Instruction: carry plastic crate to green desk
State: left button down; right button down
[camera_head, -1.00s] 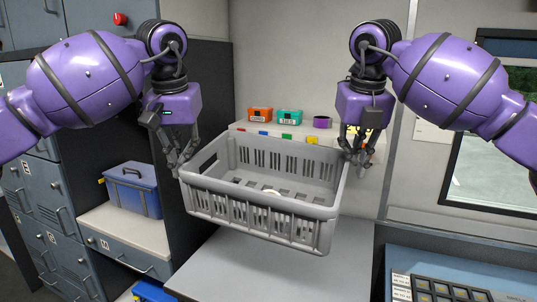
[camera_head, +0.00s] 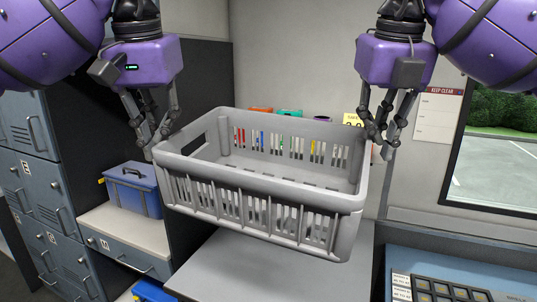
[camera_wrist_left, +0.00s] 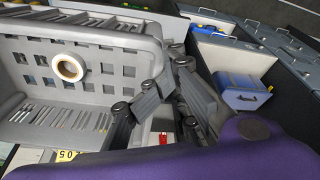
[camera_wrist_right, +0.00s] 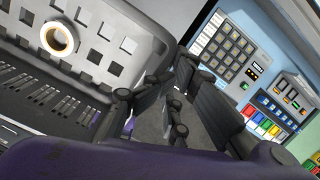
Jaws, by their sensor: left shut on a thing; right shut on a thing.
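The grey plastic crate (camera_head: 262,190) hangs in the air between my two grippers, above a grey desk surface (camera_head: 270,268). It is roughly level. My left gripper (camera_head: 160,140) is shut on its left end wall, and my right gripper (camera_head: 380,140) is shut on its right end wall.
Behind the crate is a shelf with orange (camera_head: 261,109) and teal items, partly hidden. A blue box (camera_head: 132,188) stands on a counter at left beside grey-blue lockers (camera_head: 45,225). A keypad console (camera_head: 450,290) is at lower right. The desk under the crate looks clear.

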pick_arm(q)
jog(key=shift+s+d+r, duration=0.3)
jog(key=shift+s+r, duration=0.05)
jog(key=shift+r, duration=0.05)
pick_arm(e)
jog(key=shift+s+a+r, duration=0.35)
jog(key=shift+s, duration=0.05)
pick_arm(q)
jog(key=shift+f, duration=0.1)
